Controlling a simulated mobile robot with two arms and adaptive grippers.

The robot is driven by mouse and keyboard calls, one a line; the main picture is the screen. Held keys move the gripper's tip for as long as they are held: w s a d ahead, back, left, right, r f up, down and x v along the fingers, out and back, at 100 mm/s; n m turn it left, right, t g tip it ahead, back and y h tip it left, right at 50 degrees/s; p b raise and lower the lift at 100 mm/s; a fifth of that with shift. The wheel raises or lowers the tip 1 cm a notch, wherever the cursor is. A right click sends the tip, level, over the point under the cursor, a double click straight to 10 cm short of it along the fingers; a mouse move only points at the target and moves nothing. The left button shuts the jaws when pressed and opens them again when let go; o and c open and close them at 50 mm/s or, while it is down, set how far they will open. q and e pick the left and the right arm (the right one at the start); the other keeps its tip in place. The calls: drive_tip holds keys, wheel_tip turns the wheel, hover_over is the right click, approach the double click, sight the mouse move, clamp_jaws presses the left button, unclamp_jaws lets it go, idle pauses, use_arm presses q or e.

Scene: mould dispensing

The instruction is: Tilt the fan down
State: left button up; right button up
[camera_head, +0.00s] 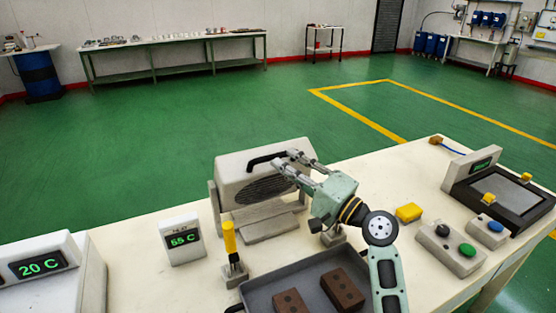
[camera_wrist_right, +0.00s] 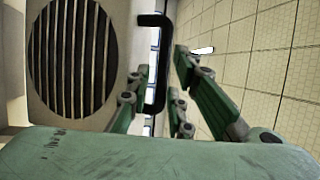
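The fan (camera_head: 235,171) is a beige box on a stand near the table's back edge. Its dark round grille (camera_head: 265,189) faces the front, and the grille fills the left of the right wrist view (camera_wrist_right: 72,58). A black bar handle (camera_head: 262,160) runs along its top; it also shows in the right wrist view (camera_wrist_right: 162,65). My right gripper (camera_head: 286,161) is at the handle's right end. Its fingers (camera_wrist_right: 160,75) are apart on either side of the handle, with gaps visible; contact is unclear. My left gripper is not in view.
A yellow-handled tool (camera_head: 229,238) and a 65 C display (camera_head: 182,239) stand left of the fan. A dark tray (camera_head: 262,292) with brown blocks lies in front. A button box (camera_head: 450,247) and yellow block (camera_head: 408,213) are at right.

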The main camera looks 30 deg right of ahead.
drive_tip(key=v, duration=0.8)
drive_tip(key=shift+w+r, duration=0.1)
drive_tip(key=shift+r, duration=0.05)
